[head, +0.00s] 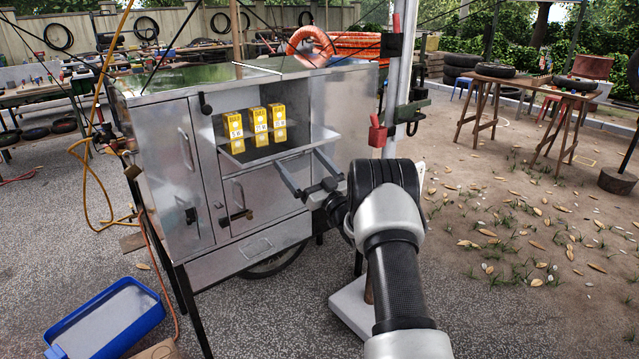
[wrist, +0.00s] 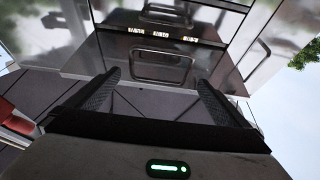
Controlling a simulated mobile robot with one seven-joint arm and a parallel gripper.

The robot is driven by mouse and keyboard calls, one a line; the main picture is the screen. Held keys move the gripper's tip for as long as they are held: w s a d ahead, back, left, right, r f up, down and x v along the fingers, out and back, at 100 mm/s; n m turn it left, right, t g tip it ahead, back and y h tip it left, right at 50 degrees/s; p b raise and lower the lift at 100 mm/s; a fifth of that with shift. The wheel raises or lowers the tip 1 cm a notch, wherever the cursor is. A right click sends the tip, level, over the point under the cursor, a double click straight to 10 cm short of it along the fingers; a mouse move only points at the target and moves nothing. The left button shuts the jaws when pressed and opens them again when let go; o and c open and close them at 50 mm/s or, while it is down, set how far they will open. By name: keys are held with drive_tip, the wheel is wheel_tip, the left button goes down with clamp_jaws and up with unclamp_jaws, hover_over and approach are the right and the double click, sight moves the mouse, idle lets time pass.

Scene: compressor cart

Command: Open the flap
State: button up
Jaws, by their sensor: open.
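The metal cabinet (head: 173,215) on the cart has an open upper compartment. The flap (head: 290,150) appears as a bright panel folded down and outward at the compartment's lower edge. My gripper (head: 305,174) is open just in front of and below the flap's outer edge, on the right. In the wrist view, my gripper (wrist: 158,95) has its fingers wide apart. A bar handle (wrist: 161,54) on a metal panel lies ahead between them, apart from the gripper's palm. I cannot tell whether the fingers touch the panel.
Several yellow boxes (head: 257,127) stand in the open compartment. A tall door (head: 178,165) is at left and a drawer (head: 250,249) below, both shut. A blue bin (head: 105,320) sits on the ground.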

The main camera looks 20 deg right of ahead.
drive_tip(key=p+v, duration=0.1)
drive_tip(key=v, duration=0.9)
drive_tip(key=shift+s+f, duration=0.2)
drive_tip(key=shift+s, duration=0.05)
